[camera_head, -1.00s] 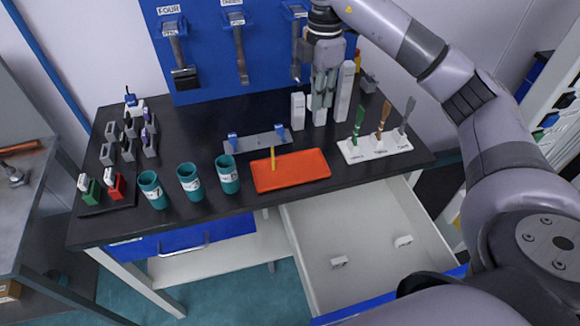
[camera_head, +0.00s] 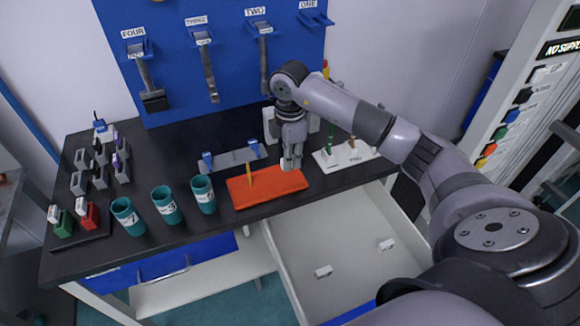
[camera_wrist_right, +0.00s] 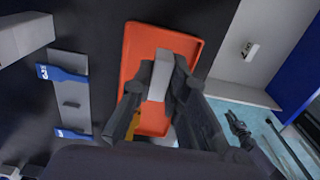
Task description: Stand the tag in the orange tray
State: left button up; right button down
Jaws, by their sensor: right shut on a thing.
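The orange tray (camera_head: 272,192) lies flat near the table's front edge; it also shows in the right wrist view (camera_wrist_right: 138,50). A slim yellow piece (camera_head: 250,174) stands upright in its left part. My right gripper (camera_head: 288,164) is shut on a pale, upright block, seemingly the tag (camera_wrist_right: 160,75), at the tray's back right. In the wrist view the tag overlaps the tray between the fingers. I cannot tell whether its lower end touches the tray floor. My left gripper is not in view.
A grey holder with blue ends (camera_head: 230,160) lies behind the tray. Several teal cups (camera_head: 204,194) stand to its left. A white rack (camera_head: 345,155) with coloured-handled tools is at right. Pale blocks (camera_head: 313,122) stand behind the gripper. An open drawer (camera_head: 330,235) is below.

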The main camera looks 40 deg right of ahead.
aim_at(290, 177)
notch_tip(290, 177, down, 4)
jog(key=shift+r, duration=0.1)
jog(key=shift+f, duration=0.2)
jog(key=shift+f, duration=0.15)
jog(key=c, duration=1.6)
grip_release()
jog(key=shift+r, duration=0.2)
notch_tip(290, 177, up, 12)
jog(key=shift+r+b, duration=0.1)
jog(key=shift+b, duration=0.8)
